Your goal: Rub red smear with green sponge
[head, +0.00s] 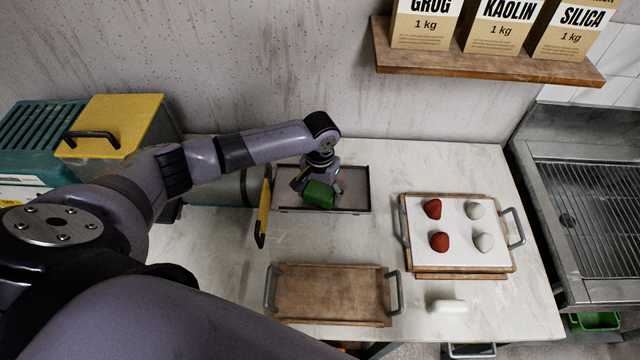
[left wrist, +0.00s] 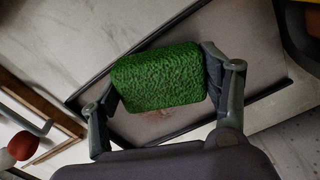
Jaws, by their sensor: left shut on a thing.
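My left gripper (head: 319,186) is shut on the green sponge (head: 319,196), above or on a dark-rimmed grey tray (head: 357,188) at the back of the counter. In the left wrist view the sponge (left wrist: 160,77) sits between the two fingers (left wrist: 160,90), over the tray's grey floor (left wrist: 245,40). A faint reddish smear (left wrist: 154,113) shows on the tray floor just beside the sponge's edge, partly hidden by it. I cannot tell whether the sponge touches the floor. My right gripper is not in view.
An empty wooden tray (head: 332,294) with metal handles lies in front. At right, a handled board (head: 410,268) carries red and whitish lumps; a white cylinder (head: 446,306) lies nearby. A yellow panel with a black handle (head: 264,208) stands close left of the grey tray.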

